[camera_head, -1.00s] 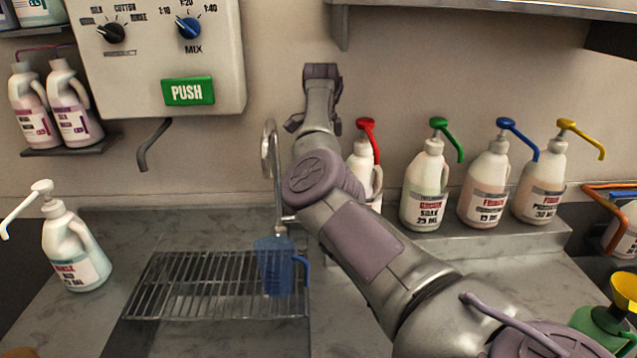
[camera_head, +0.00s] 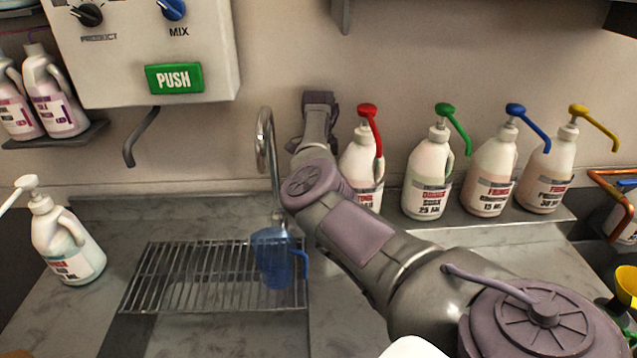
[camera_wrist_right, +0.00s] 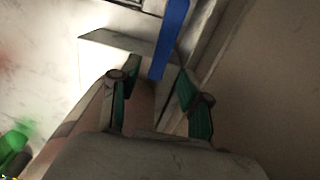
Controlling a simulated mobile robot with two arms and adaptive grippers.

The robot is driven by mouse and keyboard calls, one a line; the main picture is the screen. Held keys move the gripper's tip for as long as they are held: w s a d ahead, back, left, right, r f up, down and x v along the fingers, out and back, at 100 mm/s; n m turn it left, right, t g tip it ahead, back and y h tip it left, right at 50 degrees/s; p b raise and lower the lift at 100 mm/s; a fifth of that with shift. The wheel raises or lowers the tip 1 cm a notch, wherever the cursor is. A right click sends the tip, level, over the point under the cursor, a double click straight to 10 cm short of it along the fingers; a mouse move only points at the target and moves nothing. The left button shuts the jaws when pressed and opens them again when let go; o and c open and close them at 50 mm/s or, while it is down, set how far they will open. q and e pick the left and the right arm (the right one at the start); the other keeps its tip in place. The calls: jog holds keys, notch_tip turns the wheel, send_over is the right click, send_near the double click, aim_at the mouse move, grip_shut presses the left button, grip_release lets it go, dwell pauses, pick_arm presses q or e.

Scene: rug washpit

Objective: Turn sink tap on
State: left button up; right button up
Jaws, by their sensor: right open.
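The sink tap, a curved metal gooseneck (camera_head: 264,150), stands at the back of the counter, left of my right arm. A blue jug (camera_head: 272,258) is below it on a wire rack (camera_head: 180,275). My right arm crosses from the lower right, and its far end is near the wall, right of the tap. Its fingers cannot be made out in the head view. In the right wrist view my right gripper (camera_wrist_right: 158,88) is open, with green pads apart. A blue strip (camera_wrist_right: 172,35) lies beyond the fingertips; I cannot tell what it is. No tap handle is clearly visible. My left gripper is not in view.
Pump bottles with red (camera_head: 368,110), green (camera_head: 440,160), blue (camera_head: 492,175) and yellow (camera_head: 548,175) tops stand on a ledge right of the arm. A white pump bottle (camera_head: 65,245) stands left. A wall dispenser (camera_head: 150,50) with a green PUSH button hangs upper left.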

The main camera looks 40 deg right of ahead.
jog(key=shift+f, duration=1.4)
jog(key=shift+c, duration=0.4)
grip_shut()
